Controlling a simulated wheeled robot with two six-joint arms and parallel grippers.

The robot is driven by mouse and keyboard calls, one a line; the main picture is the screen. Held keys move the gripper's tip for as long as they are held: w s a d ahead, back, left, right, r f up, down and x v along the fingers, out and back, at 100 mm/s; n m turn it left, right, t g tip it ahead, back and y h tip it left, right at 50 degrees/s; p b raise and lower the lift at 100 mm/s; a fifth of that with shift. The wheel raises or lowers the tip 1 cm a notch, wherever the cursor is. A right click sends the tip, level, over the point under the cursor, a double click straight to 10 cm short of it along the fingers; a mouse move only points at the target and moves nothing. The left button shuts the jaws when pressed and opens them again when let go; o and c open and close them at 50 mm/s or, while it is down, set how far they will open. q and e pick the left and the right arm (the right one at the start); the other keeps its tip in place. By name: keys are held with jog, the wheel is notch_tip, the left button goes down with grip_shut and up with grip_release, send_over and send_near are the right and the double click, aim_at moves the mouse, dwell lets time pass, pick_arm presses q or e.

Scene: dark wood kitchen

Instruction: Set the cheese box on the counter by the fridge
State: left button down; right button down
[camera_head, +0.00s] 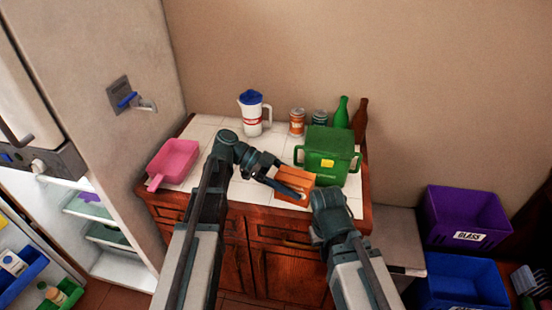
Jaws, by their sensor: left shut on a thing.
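The cheese box, seen as a small orange box (307,180), is at the front of the white-tiled counter (210,193), just in front of a green container. My left gripper (290,190) is shut on this box and covers part of its front. I cannot tell whether the box's underside touches the tiles or hangs just above them. The fridge (105,55) stands to the left of the counter, its lower door open. My right arm rises at the counter's front edge, right of the box; its gripper does not show.
A pink scoop-like container (174,160) lies at the counter's left. A pitcher (254,112), cans (297,121), bottles (342,112) and the green container (328,146) stand behind and to the right. Purple (465,213) and blue bins (460,280) are at right. Tiles left of my left arm are partly free.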

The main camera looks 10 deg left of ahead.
pick_arm(q)
jog(key=a+f+n+t+y+b, duration=0.2)
jog(key=a+n+t, duration=0.4)
jog(key=a, duration=0.6)
jog(key=a+f+n+t+y+b, duration=0.15)
jog(key=a+n+t, duration=0.45)
jog(key=a, duration=0.6)
jog(key=shift+m+t, duration=0.4)
jog(key=w+d, duration=0.2)
jog(key=w, duration=0.2)
jog(key=w+d+f+b, duration=0.1)
jog(key=w+d, duration=0.2)
jog(key=w, duration=0.1)
jog(key=w+d, duration=0.3)
jog(key=shift+w+d+f, duration=0.1)
jog(key=shift+w+f, duration=0.25)
jog(key=shift+w, duration=0.05)
jog(key=f+b, duration=0.3)
jog(key=b, duration=0.1)
jog(key=shift+w+d+f, duration=0.25)
jog(key=shift+w+f, duration=0.15)
jog(key=shift+r, duration=0.15)
grip_release()
